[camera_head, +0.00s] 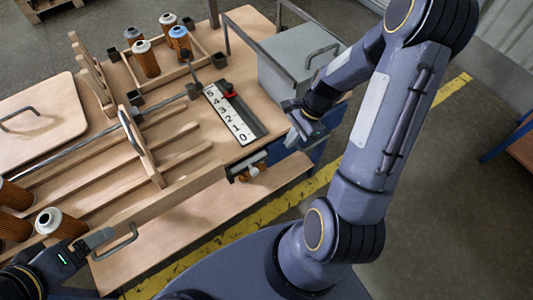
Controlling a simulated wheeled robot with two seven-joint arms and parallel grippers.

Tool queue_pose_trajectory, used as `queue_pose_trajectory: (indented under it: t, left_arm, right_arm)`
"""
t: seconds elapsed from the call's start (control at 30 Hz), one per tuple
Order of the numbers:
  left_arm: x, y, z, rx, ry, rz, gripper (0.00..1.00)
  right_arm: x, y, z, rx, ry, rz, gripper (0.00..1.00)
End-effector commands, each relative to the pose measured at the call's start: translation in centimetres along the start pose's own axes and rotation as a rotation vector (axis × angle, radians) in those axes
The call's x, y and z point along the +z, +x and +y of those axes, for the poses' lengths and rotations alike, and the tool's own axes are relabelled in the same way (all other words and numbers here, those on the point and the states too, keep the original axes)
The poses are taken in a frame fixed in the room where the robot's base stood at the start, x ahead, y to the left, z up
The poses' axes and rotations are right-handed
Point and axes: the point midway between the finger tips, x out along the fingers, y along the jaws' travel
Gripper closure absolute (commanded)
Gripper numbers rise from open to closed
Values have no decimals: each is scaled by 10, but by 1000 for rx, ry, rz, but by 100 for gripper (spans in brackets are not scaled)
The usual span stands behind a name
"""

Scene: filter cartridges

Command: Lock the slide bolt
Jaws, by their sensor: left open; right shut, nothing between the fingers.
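A small metal fitting that looks like the slide bolt (247,168) sits at the right end of a long wooden front bar (180,195), at the table's front edge. Its exact position is too small to tell.
A number strip (226,115) with a red pointer (228,90) lies on the table. A grey lidded bin (290,65) stands at the right. Wooden lanes (110,160) fill the middle.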

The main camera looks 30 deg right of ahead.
Motion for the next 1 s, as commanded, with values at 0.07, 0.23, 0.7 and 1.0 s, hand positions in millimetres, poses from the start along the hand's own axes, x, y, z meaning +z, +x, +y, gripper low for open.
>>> queue_pose_trajectory:
  t: [0.07, 0.23, 0.7, 1.0]
  left_arm:
    - [0, 0, 0, 0, 0, 0, 19]
    - [0, 0, 0, 0, 0, 0, 19]
    - [1, 3, -1, 0, 0, 0, 19]
    - [-1, -2, 1, 0, 0, 0, 19]
  right_arm:
    - [-1, 1, 0, 1, 5, 0, 100]
    - [0, 0, 0, 1, 2, 0, 100]
    - [0, 58, 2, 7, 2, -5, 100]
    - [16, 103, 0, 3, -5, -2, 100]
